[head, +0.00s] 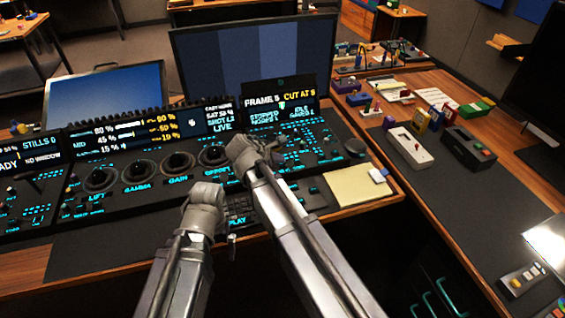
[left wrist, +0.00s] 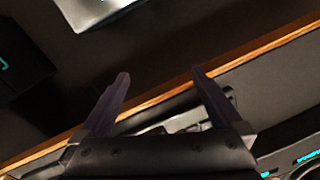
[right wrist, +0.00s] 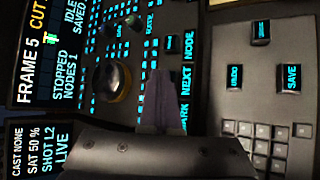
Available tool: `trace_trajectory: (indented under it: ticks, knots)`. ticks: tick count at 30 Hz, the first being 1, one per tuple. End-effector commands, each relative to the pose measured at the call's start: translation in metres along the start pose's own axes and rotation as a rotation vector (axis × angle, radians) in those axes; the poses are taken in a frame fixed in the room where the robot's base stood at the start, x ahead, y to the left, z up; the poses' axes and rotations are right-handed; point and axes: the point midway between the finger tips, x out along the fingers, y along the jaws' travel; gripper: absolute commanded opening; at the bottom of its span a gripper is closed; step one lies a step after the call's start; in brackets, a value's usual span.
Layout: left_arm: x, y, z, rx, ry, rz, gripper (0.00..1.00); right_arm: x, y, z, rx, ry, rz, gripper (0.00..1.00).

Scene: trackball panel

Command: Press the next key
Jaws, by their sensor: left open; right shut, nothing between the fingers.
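The black control panel (head: 150,195) has glowing cyan labels, dials and keys. In the right wrist view, the NEXT label (right wrist: 187,82) stands just right of my right gripper's fingers, with NODE (right wrist: 189,46) above it. My right gripper (right wrist: 157,72) is shut and empty, its tips over the panel beside the NEXT label; I cannot tell whether they touch it. In the head view my right wrist (head: 245,150) hides that part of the panel. My left gripper (left wrist: 160,72) is open and empty, near the desk's wooden edge (left wrist: 250,52).
A trackball (right wrist: 112,82) sits left of my right fingers. UNDO (right wrist: 235,77) and SAVE (right wrist: 293,78) keys and a keypad (right wrist: 262,145) lie to the right. A yellow note pad (head: 358,186) lies right of the panel. Monitors (head: 255,60) stand behind.

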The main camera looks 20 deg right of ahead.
Motion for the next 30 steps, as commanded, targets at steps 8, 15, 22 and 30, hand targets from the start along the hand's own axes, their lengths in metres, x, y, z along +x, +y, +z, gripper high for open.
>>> trace_trajectory:
  ticks: [8,15,22,30]
  knots:
    - [-0.016,-0.002,0.001,0.0,0.0,0.0,1.0,-0.011,0.008,0.008,0.0,0.0,0.0,0.0]
    - [-0.015,-0.002,0.001,0.0,0.0,0.0,1.0,-0.011,0.008,0.008,0.0,0.0,0.0,0.0]
    - [-0.021,-0.002,0.001,0.0,0.0,0.0,1.0,-0.015,0.011,0.011,0.0,0.0,0.0,0.0]
    - [-0.046,-0.004,0.003,0.0,0.0,0.0,1.0,-0.032,0.024,0.024,0.0,0.0,0.0,0.0]
